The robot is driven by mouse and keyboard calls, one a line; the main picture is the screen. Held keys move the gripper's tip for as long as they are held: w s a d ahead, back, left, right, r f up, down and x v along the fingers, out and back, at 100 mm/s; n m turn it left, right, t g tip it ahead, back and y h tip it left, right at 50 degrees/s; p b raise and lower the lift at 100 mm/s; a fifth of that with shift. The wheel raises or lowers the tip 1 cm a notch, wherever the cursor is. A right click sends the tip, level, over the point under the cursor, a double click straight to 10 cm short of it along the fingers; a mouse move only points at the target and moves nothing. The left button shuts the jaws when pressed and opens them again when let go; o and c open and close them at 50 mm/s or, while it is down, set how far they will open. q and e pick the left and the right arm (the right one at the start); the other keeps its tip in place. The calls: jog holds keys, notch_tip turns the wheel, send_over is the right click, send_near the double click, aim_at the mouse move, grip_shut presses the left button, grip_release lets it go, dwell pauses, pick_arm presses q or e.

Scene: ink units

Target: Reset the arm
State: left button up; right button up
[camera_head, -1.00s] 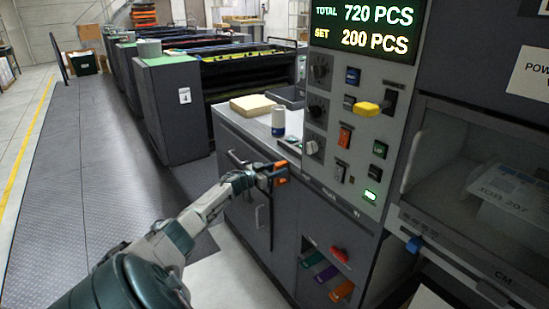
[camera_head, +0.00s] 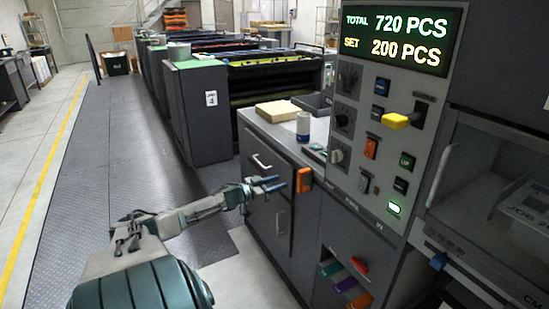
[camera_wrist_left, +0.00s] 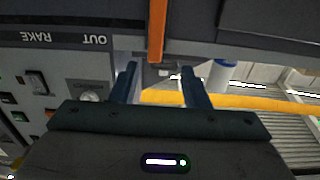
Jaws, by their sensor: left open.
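My left gripper (camera_head: 268,184) is open and empty, with its blue fingers pointing right in the head view. It is just left of the orange handle (camera_head: 304,180) on the front of the dark machine cabinet, and a small gap shows between them. In the left wrist view the two blue fingers (camera_wrist_left: 160,72) stand apart with nothing between them. The orange handle (camera_wrist_left: 157,30) shows beyond the fingertips there. My right gripper is in neither view.
The control panel (camera_head: 377,150) with knobs, switches and a yellow lever (camera_head: 400,120) rises to the right. A can (camera_head: 303,127) and a tan stack (camera_head: 277,111) are on the cabinet top. The floor plate (camera_head: 120,180) to the left is clear.

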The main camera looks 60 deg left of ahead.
pick_arm(q)
jog(key=shift+s, duration=0.35)
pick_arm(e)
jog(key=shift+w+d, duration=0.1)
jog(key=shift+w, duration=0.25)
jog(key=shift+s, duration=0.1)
